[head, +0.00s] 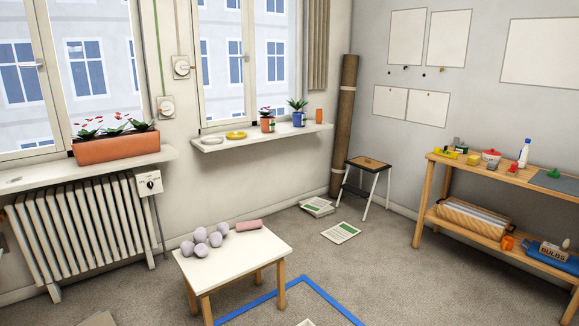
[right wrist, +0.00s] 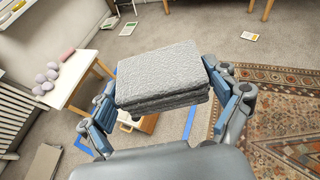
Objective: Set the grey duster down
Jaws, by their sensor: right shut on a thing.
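The grey duster (right wrist: 160,75) looks like a thick, folded, rough-textured grey cloth in the right wrist view. My right gripper (right wrist: 166,98) is shut on it, with one finger at each side. The duster is held up in the air above the carpet, and it hides part of the floor beneath. The duster does not show in the head view. My left gripper is in neither view.
A small white table (head: 268,251) holds several lilac balls (head: 200,234) and a pink roll (head: 248,225). Blue tape (head: 290,286) marks the carpet beside it. A patterned rug (right wrist: 285,115) lies at right in the wrist view. A wooden shelf bench (head: 436,170) stands right.

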